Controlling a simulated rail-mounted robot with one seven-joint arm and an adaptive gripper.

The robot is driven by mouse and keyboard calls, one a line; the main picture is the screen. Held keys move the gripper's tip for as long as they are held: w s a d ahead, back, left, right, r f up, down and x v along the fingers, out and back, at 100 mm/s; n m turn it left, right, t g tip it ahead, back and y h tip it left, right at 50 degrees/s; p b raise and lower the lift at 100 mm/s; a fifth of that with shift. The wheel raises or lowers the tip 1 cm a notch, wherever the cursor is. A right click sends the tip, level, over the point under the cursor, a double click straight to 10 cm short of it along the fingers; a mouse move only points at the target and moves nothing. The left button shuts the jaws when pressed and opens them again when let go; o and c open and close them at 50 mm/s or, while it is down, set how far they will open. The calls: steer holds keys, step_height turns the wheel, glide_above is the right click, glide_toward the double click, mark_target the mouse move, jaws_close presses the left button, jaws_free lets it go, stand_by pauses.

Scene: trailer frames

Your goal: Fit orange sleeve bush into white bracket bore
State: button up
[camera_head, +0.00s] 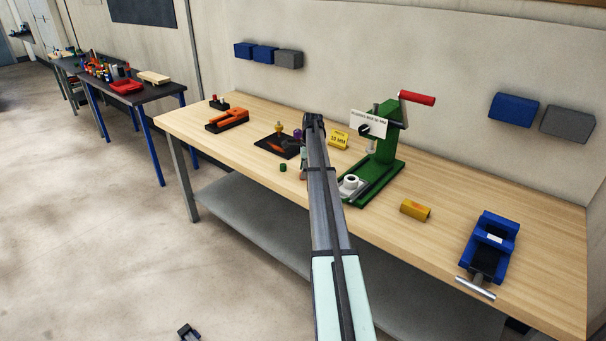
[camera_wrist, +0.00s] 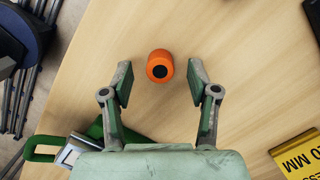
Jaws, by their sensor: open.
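The orange sleeve bush (camera_wrist: 160,66) lies on the wooden bench top in the wrist view, with its dark round bore facing the camera. My gripper (camera_wrist: 160,80) is open, with one finger on each side of the bush and clear gaps to it. In the head view my arm covers the middle of the bench, and I cannot pick out the bush there. The white bracket (camera_head: 349,183) sits on the base of the green press (camera_head: 385,160), right of my arm, its round bore facing up.
A yellow sign (camera_head: 339,138) stands beside the press. A green cylinder (camera_head: 283,167) and a black mat (camera_head: 268,141) lie left of my arm. A yellow block (camera_head: 415,210) and blue vise (camera_head: 490,245) are at the right. Bench top between the block and vise is clear.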

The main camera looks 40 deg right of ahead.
steer(key=shift+f, duration=0.6)
jaws_close()
